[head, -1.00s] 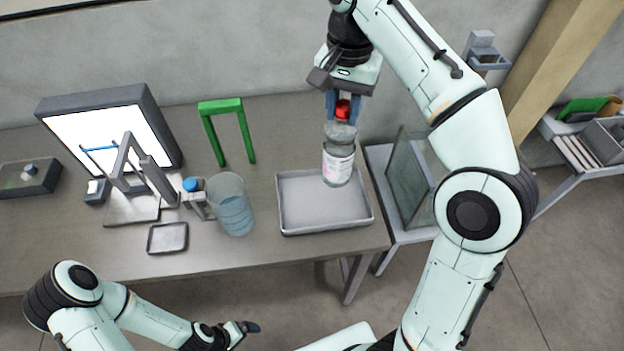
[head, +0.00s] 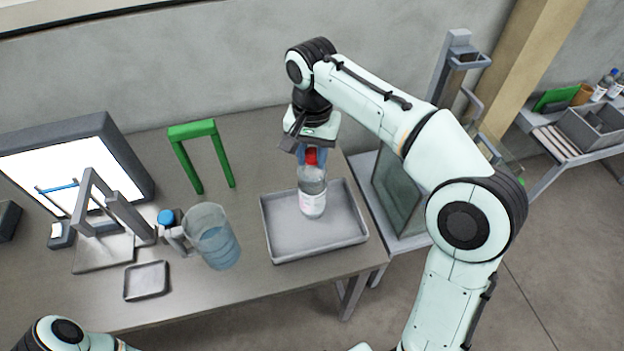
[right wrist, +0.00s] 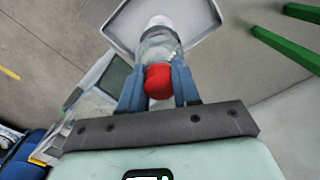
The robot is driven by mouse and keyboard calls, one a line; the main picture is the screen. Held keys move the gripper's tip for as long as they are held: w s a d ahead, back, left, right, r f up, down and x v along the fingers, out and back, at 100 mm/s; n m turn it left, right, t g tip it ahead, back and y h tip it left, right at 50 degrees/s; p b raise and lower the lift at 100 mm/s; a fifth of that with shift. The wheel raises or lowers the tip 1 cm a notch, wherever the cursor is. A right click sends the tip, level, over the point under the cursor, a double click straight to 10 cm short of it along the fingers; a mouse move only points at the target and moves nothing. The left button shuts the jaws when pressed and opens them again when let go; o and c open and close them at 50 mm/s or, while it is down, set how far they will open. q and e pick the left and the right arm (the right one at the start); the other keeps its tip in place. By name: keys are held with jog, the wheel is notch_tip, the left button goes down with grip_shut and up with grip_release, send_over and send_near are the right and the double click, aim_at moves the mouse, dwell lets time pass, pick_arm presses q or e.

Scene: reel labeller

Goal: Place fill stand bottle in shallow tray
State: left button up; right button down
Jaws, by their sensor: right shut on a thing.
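The fill stand bottle (head: 312,192) is clear with a red cap and a white label. It is upright over the shallow tray (head: 345,241), a grey rectangular tray on the table's right part. My right gripper (head: 312,155) is shut on the bottle's red cap from above. In the right wrist view the red cap (right wrist: 159,82) sits between the blue fingers (right wrist: 158,90), with the tray (right wrist: 205,12) beyond the bottle. I cannot tell whether the bottle's base touches the tray floor. My left gripper is out of view; only part of its arm shows at the lower left.
A clear jug of bluish water (head: 212,240), a small tray (head: 146,281), a bright light panel (head: 120,165) and a green frame (head: 212,128) stand left of the shallow tray. A glass-sided case (head: 397,190) stands close on its right. The shallow tray holds nothing else visible.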

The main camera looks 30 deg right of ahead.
aim_at(311, 174)
jog(key=shift+w+f, duration=0.25)
jog(key=shift+f, duration=1)
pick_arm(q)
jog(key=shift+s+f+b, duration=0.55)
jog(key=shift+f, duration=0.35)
pick_arm(e)
jog(key=shift+f, duration=2.1)
jog(key=c, duration=0.8)
grip_release()
jog(key=shift+f, duration=0.1)
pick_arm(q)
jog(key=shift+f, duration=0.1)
pick_arm(e)
notch_tip(311, 174, up, 12)
jog(key=p, duration=0.3)
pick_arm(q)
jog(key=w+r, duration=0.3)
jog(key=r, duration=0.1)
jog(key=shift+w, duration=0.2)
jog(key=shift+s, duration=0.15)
